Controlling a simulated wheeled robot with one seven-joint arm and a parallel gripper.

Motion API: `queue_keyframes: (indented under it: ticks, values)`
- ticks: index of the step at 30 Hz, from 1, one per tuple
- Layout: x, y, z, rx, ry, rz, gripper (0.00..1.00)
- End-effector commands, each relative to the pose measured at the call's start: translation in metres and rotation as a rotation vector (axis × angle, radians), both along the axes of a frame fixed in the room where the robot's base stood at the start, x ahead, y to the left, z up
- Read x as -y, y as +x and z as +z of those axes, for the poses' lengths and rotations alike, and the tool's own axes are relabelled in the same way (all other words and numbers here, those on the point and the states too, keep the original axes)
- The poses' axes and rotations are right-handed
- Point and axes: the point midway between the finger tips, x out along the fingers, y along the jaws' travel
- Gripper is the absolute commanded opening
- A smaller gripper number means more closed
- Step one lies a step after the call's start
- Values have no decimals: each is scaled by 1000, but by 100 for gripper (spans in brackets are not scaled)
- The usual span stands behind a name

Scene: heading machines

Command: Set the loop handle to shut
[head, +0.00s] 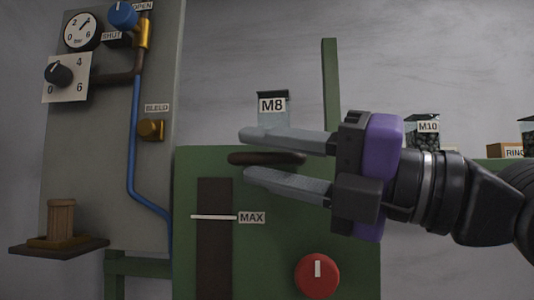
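A blue round handle (123,15) with a white mark sits on a brass valve (143,33) at the upper left, on the grey panel. An OPEN label (142,5) is at its upper right and a SHUT label (111,36) below it. The handle's top is close to the picture's edge; its white mark points about upward. My gripper (246,155) is open, fingers pointing left, well to the right of and below the valve. A dark brown rounded bar (265,158) on the green machine shows between the fingers; I cannot tell whether they touch it.
The grey panel (80,150) also carries a gauge (82,31), a black dial (58,74) and a brass BLEED knob (151,130). A blue pipe (134,150) runs down it. A wooden piece stands on a ledge (85,246). The green machine (275,260) has a red knob (317,274).

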Motion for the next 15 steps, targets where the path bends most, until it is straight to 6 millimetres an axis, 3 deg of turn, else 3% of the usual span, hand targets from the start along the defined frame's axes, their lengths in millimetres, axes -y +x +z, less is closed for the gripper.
queue_keyframes:
  ticks: [2, 8, 15]
  values:
    - [0, 0, 0, 0, 0, 0, 34]
    - [0, 0, 0, 0, 0, 0, 0]
    - [0, 0, 0, 1, 0, 0, 0]
